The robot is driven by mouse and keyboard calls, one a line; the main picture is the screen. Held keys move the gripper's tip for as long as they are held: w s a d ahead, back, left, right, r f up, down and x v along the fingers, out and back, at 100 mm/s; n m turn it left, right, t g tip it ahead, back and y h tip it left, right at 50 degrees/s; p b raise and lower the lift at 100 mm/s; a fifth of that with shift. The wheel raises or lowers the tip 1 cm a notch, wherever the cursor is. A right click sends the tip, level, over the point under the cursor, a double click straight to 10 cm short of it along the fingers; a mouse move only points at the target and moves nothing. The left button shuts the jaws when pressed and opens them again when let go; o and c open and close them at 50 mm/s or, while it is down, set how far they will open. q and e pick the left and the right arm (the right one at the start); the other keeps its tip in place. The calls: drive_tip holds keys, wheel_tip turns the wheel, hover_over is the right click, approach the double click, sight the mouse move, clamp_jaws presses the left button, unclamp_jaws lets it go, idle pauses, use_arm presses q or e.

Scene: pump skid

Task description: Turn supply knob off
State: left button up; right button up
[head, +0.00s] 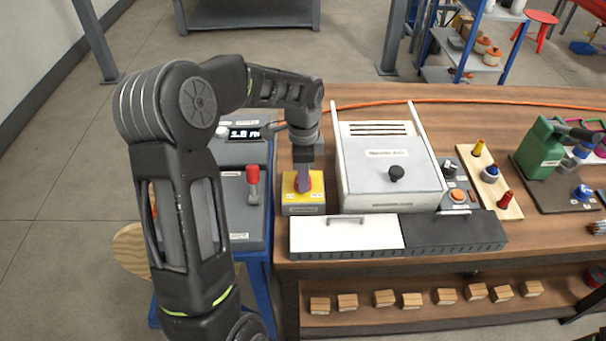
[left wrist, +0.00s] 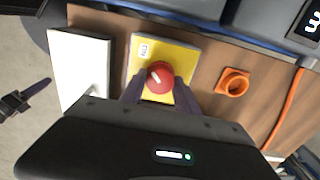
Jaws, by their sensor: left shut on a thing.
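The supply knob (left wrist: 159,77) is a round red knob with a white mark, set on a yellow box. The yellow box (head: 303,208) stands at the left end of the wooden bench in the head view, and its yellow top (left wrist: 181,58) shows in the left wrist view. My left gripper (head: 304,182) points down over the box, and its two fingers (left wrist: 160,88) are shut on the red knob, one on each side. In the head view the fingers hide part of the knob. My right gripper is not in view.
A grey lidded unit (head: 385,180) with a black knob stands right of the yellow box. A white panel (head: 345,238) lies in front. A grey unit with a red lever (head: 253,174) stands to the left. An orange ring-like part (left wrist: 233,82) lies near the box.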

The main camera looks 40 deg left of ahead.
use_arm(q)
clamp_jaws()
drive_tip(key=shift+n, duration=0.4)
drive_tip(key=shift+n+b, duration=0.5)
drive_tip(key=shift+n, duration=0.7)
drive_tip(key=n, duration=0.4)
drive_tip(key=shift+n+b, duration=0.3)
drive_tip(key=shift+b, duration=0.1)
drive_tip(key=n, duration=0.5)
drive_tip(key=shift+b, duration=0.3)
drive_tip(key=n, duration=0.5)
